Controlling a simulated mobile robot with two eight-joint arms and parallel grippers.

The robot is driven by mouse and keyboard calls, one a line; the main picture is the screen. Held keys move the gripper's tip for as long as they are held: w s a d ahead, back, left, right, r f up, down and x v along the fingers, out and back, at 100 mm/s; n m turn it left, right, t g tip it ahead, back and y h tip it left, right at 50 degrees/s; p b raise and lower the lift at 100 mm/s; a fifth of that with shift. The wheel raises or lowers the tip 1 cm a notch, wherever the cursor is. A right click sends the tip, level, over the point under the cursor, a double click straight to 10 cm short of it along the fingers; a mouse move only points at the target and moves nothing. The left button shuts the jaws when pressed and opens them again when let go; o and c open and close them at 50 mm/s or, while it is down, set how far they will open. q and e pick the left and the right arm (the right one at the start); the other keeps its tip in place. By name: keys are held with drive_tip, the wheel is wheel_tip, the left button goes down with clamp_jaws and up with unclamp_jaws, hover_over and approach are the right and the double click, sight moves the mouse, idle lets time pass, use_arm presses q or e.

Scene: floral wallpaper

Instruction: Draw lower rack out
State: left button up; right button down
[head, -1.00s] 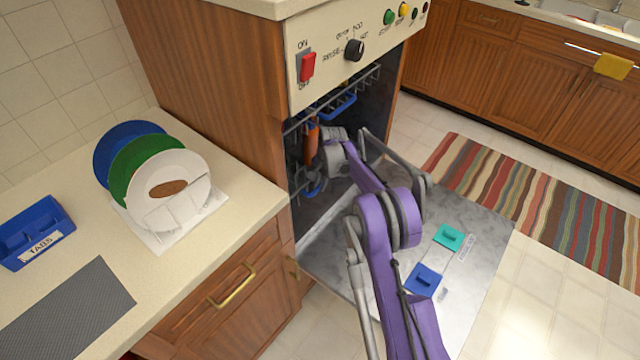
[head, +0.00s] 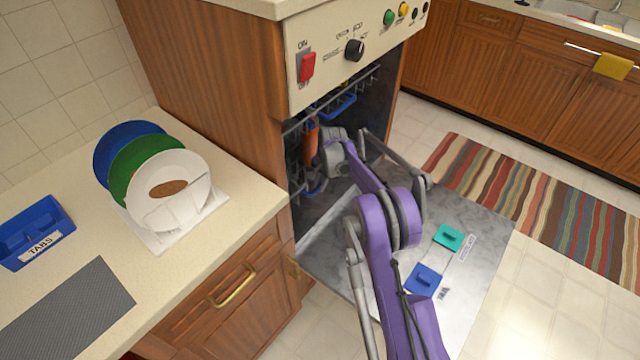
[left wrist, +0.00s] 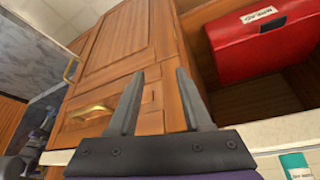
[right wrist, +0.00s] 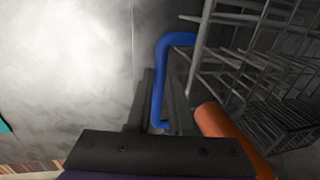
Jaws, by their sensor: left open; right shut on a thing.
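The dishwasher door (head: 470,225) lies folded down in the head view. Inside the dark opening are grey wire racks; the upper rack (head: 365,84) shows at the top. The grey wires of the lower rack (right wrist: 232,75) fill the right of the right wrist view, with a bent blue handle (right wrist: 160,75) at their left edge. My right gripper (right wrist: 160,98) is shut on this handle; its fingertips are partly hidden. In the head view my arm hides most of the lower rack. My left gripper (left wrist: 155,85) is open and empty in the left wrist view, near wooden cabinets.
An orange item (right wrist: 232,140) stands close to my right gripper. Teal (head: 448,237) and blue (head: 423,280) dispenser lids are on the door. The left counter (head: 95,295) holds plates (head: 175,170) and a blue tabs box (head: 35,230). A striped rug (head: 560,200) lies beyond the door.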

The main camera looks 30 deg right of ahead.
drive_tip(key=shift+d, duration=0.1)
drive_tip(key=s+d+b, duration=0.1)
drive_tip(key=s+d, duration=0.3)
drive_tip(key=s, duration=0.7)
drive_tip(key=s+d+b, duration=0.2)
drive_tip(key=s+d, duration=0.3)
drive_tip(key=s, duration=0.7)
drive_tip(key=s+d+b, duration=0.1)
drive_tip(key=s+d, duration=0.4)
drive_tip(key=s, duration=0.6)
drive_tip(key=shift+s+d, duration=0.15)
drive_tip(key=shift+s, duration=0.1)
drive_tip(key=c, duration=1.1)
unclamp_jaws()
drive_tip(key=shift+r, duration=0.1)
